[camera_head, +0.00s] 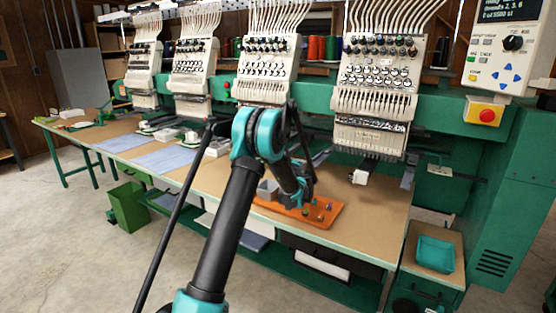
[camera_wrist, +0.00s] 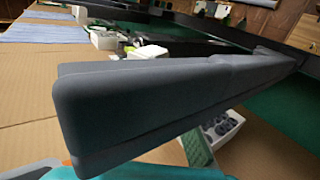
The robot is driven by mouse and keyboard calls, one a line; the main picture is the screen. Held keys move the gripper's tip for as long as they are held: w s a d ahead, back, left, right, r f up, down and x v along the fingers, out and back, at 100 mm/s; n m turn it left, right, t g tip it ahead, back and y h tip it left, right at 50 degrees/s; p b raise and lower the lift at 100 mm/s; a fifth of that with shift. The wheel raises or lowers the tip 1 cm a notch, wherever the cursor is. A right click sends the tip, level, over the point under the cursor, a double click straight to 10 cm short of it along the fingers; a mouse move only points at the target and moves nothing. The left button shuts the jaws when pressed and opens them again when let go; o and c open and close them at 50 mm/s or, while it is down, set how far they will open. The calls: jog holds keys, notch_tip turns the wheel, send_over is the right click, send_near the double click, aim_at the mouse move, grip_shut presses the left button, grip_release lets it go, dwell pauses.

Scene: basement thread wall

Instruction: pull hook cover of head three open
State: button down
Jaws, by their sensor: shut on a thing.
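The third sewing head from the left (camera_head: 265,70) stands behind my arm. My gripper (camera_head: 303,188) is low over the table beneath that head, by an orange board. Its long dark grey fingers (camera_wrist: 180,95) are shut and fill the middle of the wrist view. Their far ends reach a dark machine part at the upper right. The hook cover at the tips is hidden by the fingers and my arm, so I cannot see how far it stands open.
The orange board (camera_head: 327,213) lies on the brown table. A white box of bobbins (camera_wrist: 222,130) is just below the fingers. The fourth head (camera_head: 375,90) hangs to the right. A teal tray (camera_head: 435,254) is at the right. The floor in front is clear.

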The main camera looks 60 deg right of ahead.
jog(key=shift+w+d+r, duration=0.1)
jog(key=shift+w+d, duration=0.1)
jog(key=shift+w, duration=0.2)
jog(key=c, duration=1.8)
grip_release()
jog(key=shift+o, duration=0.4)
jog(key=shift+w+d, duration=0.1)
jog(key=shift+w, duration=0.05)
jog(key=shift+s, duration=0.2)
jog(key=v, duration=1.2)
